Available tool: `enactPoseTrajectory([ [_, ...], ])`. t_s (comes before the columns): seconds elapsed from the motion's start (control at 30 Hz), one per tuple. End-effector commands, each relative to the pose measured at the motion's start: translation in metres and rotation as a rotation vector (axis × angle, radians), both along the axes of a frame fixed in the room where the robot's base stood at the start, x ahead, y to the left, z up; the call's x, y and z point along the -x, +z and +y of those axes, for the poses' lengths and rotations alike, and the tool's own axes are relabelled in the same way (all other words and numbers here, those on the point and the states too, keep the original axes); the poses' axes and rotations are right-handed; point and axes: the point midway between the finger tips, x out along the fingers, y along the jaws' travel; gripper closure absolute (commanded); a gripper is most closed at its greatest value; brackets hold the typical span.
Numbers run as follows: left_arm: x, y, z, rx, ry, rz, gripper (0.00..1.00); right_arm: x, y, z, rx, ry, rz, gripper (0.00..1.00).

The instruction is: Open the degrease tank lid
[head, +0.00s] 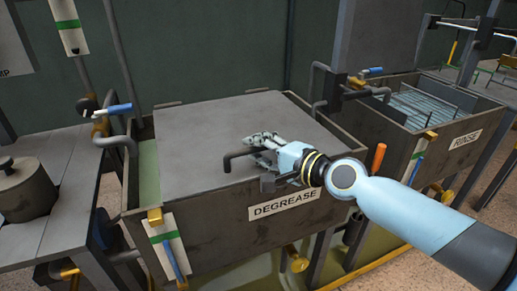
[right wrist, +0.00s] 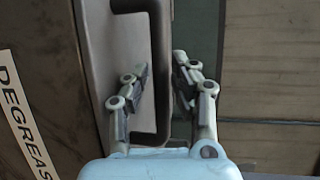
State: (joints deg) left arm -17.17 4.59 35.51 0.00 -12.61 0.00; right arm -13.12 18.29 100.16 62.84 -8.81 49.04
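The degrease tank (head: 225,225) is a dark, worn box with a white DEGREASE label, which also shows in the right wrist view (right wrist: 22,125). Its flat grey lid (head: 205,130) lies over most of the top; a narrow green strip shows along the left side. A dark bar handle (head: 240,155) is on the lid near the front edge. My right gripper (head: 262,142) is at this handle. In the right wrist view the handle (right wrist: 161,70) runs between the two fingers, which are drawn in close on both sides of it. My left gripper is out of view.
The rinse tank (head: 425,150) stands at the right, with a rack in it. A table with a dark pot (head: 25,190) is at the left. Pipes and blue-handled valves (head: 118,108) stand by the tank's back corners. An orange handle (head: 379,157) rises beside my right arm.

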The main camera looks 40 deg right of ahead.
Motion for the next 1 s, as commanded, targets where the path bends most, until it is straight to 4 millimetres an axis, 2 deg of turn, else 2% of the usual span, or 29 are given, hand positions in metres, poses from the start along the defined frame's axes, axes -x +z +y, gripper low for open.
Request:
enactPoseTrajectory([
  [0.07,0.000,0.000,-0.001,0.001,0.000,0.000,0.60,0.000,0.000,0.000,0.000,0.000,0.000,0.75],
  [0.27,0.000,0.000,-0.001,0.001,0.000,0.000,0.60,0.000,0.000,0.000,0.000,0.000,0.000,1.00],
  [0.77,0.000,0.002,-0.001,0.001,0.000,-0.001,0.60,0.000,0.001,0.000,0.002,0.001,0.002,1.00],
  [0.87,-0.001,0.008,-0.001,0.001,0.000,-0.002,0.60,-0.003,0.009,0.000,0.002,0.000,0.001,1.00],
  [1.0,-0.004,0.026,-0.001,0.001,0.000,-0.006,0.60,-0.015,0.032,-0.001,0.004,0.000,-0.003,1.00],
])
